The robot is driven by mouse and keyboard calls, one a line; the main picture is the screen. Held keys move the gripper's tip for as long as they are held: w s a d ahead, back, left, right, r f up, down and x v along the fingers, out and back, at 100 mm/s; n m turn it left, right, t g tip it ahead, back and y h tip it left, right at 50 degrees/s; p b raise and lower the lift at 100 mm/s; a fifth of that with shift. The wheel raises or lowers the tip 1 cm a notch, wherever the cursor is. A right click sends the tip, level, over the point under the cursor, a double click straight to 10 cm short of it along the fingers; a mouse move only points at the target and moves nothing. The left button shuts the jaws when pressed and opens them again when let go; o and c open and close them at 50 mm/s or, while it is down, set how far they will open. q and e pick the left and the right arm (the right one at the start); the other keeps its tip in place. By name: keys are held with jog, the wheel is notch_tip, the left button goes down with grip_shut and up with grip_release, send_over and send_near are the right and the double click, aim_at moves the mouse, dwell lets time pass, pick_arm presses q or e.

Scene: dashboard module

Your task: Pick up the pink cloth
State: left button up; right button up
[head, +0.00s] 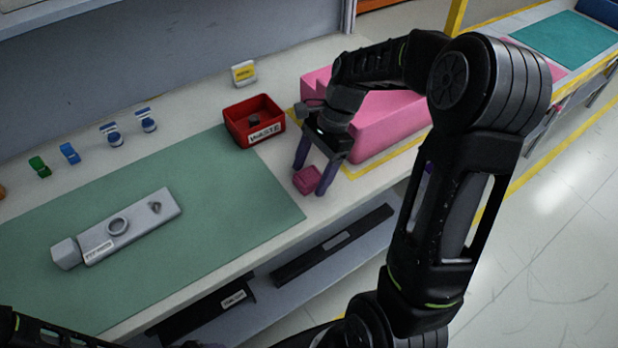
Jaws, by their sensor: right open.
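The pink cloth (307,180) is a small folded dark-pink pad on the light tabletop, just right of the green mat. My right gripper (311,178) points down over it, with its two purple-grey fingers apart, one on each side of the cloth. The cloth lies between or just in front of the fingertips; I cannot tell whether they touch it. Part of my left arm (40,335) shows at the bottom left corner, and its gripper is out of the picture.
A red waste bin (254,131) stands behind and left of the right gripper. A large pink block (385,122) stands behind my right arm. A grey module (128,228) lies on the green mat (215,245). Small coloured parts and a yellow-labelled box (244,73) stand along the back.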

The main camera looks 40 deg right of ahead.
aim_at(311, 174)
jog(key=c, duration=1.4)
jog(key=shift+c, duration=0.2)
jog(key=shift+r, duration=0.1)
notch_tip(311, 174, up, 10)
